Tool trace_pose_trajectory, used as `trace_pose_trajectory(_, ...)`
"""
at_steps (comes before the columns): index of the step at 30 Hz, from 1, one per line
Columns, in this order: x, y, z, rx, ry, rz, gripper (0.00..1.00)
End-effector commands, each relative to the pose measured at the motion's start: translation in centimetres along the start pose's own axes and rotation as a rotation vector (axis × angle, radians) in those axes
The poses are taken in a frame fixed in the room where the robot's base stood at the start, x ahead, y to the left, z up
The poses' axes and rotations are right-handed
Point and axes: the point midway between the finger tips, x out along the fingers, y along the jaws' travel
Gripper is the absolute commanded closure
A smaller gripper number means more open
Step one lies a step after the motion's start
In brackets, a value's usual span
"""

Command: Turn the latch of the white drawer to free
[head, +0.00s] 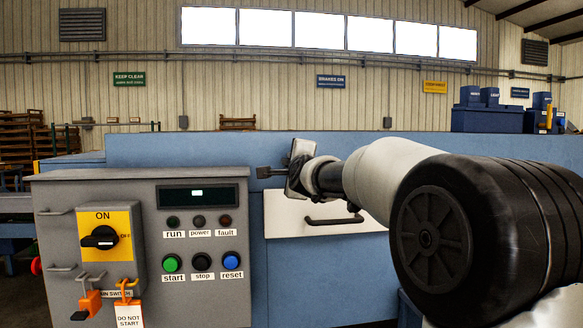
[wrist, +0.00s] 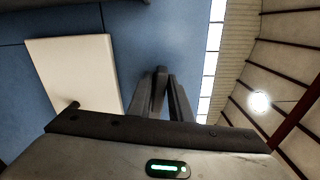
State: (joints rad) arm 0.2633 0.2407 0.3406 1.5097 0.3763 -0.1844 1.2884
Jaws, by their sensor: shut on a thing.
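The white drawer (head: 283,217) is a pale front panel in the blue machine, right of the grey control box. Its dark bar handle (head: 334,220) is partly behind my arm. The drawer front shows at the left in the wrist view (wrist: 75,75). My gripper (head: 264,172) is just above the drawer's upper left part, reaching left along the blue face. In the wrist view its dark fingers (wrist: 165,78) are close together, right of the panel. They are shut on the latch, which the fingers hide; I cannot tell which way it is turned.
The grey control box (head: 45,240) stands close at left, with a yellow main switch (head: 104,258), hanging orange tags and several push buttons. The blue machine face (head: 240,150) runs behind my gripper. The air above it is open.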

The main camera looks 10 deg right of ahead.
Motion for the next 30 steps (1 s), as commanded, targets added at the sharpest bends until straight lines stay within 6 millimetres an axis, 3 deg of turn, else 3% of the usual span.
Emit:
trace_pose_trajectory(12,0.00,0.15,-0.05,-0.167,0.001,0.001,1.00)
trace_pose_trajectory(27,0.00,0.12,-0.07,-0.187,0.001,0.000,1.00)
trace_pose_trajectory(28,0.01,0.13,-0.07,-0.187,0.001,0.000,0.80)
trace_pose_trajectory(30,0.01,0.13,-0.07,-0.187,0.001,0.000,0.69)
